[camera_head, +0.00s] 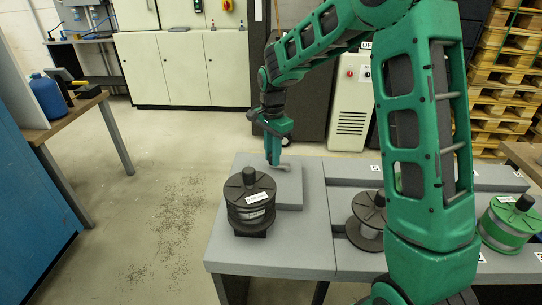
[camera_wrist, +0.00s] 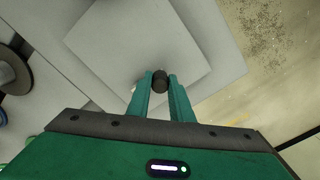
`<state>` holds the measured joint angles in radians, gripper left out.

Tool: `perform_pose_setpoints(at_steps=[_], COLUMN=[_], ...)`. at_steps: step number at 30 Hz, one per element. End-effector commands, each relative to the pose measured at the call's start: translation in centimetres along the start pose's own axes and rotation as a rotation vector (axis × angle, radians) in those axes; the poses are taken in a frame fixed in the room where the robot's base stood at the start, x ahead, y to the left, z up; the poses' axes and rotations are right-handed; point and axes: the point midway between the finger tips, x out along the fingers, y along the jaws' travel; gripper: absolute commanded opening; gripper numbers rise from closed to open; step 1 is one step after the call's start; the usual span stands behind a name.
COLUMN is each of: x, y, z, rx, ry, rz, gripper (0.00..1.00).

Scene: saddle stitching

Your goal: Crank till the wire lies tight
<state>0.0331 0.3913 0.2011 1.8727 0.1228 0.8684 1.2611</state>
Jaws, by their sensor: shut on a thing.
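My gripper (camera_head: 274,160) reaches down over a raised grey block (camera_head: 290,190) on the workbench. In the wrist view its two green fingers (camera_wrist: 160,90) are shut on a dark round knob (camera_wrist: 160,77), which looks like the crank's handle. A small light grey piece (camera_head: 286,168) shows beside the fingertips in the head view; it may be the crank's arm. A dark spool (camera_head: 250,207) with a white label and a black top knob stands at the block's front left. Whether wire on it lies tight cannot be told.
Another spool (camera_head: 367,222) with light winding stands right of the block, partly behind my arm.

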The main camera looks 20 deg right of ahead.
Motion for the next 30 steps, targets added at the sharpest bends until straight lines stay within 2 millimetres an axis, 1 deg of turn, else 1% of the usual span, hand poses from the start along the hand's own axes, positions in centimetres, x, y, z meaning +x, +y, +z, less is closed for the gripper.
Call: perform_pose_setpoints(at_steps=[1,2,3,11,14,17,24,30], x=[0.0,0.0,0.0,0.0,-0.4,-1.5,-6.0,-9.1], y=[-0.1,-0.1,-0.1,-0.1,-0.1,-0.1,-0.2,-0.3], z=[0.3,0.3,0.3,0.2,0.1,0.1,0.1,0.1], rx=[-0.007,-0.007,-0.007,-0.004,-0.004,-0.004,-0.005,-0.005], ry=[-0.003,-0.002,-0.002,-0.001,-0.001,0.000,0.000,0.000], rz=[-0.003,-0.002,-0.002,-0.001,-0.002,-0.003,-0.004,-0.004], gripper=[0.27,0.34,0.38,0.38,0.38,0.38,0.38,0.38])
